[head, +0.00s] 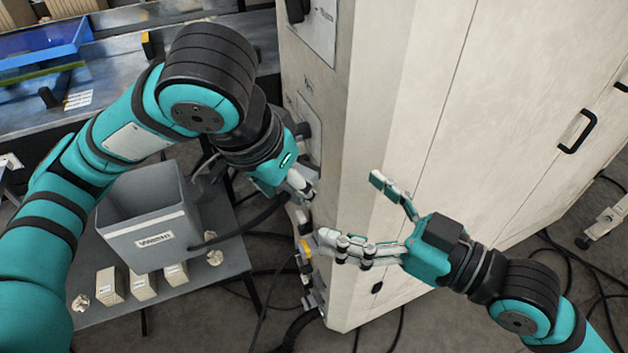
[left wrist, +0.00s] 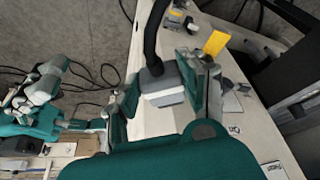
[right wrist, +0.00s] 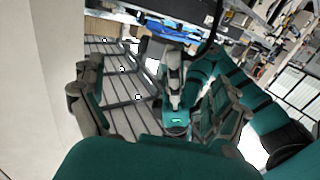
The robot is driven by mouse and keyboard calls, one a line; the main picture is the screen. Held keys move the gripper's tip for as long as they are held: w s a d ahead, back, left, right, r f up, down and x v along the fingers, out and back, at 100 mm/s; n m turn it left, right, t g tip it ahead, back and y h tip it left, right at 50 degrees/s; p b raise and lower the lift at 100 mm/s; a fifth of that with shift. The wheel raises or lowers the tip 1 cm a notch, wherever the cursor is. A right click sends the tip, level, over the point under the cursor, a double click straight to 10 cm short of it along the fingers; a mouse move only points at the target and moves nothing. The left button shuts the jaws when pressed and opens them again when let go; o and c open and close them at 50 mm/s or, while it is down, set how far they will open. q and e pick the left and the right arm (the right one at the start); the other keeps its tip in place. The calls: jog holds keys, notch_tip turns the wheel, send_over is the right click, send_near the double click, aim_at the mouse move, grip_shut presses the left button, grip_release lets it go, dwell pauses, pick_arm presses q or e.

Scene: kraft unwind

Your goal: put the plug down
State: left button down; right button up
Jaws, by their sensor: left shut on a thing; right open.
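The plug (left wrist: 165,97) is a grey and white block on a thick black cable. It sits between the fingers of my left gripper (left wrist: 160,92) in the left wrist view. In the head view my left gripper (head: 304,190) is at the narrow side of the tall cream cabinet (head: 400,100), and the plug is mostly hidden there. My right gripper (head: 350,209) is open in front of the cabinet corner, lower and to the right of the left one.
A grey labelled bin (head: 150,215) stands on a low grey table (head: 210,268) at left, with small boxes (head: 143,285) in front. A yellow piece (head: 306,246) is on the cabinet side near my right gripper. Black cables (head: 270,275) hang and lie on the floor.

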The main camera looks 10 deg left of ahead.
aim_at(313, 183)
jog(key=x, duration=0.9)
jog(key=shift+w+a, duration=0.15)
jog(key=shift+a, duration=0.1)
jog(key=shift+w+d, duration=0.1)
jog(key=shift+w, duration=0.05)
jog(key=c, duration=1.3)
pick_arm(q)
jog(key=c, duration=0.6)
grip_release()
jog(key=shift+s, duration=0.1)
jog(key=shift+c, duration=0.2)
pick_arm(e)
jog(key=shift+o, duration=0.2)
jog(key=shift+w, duration=0.1)
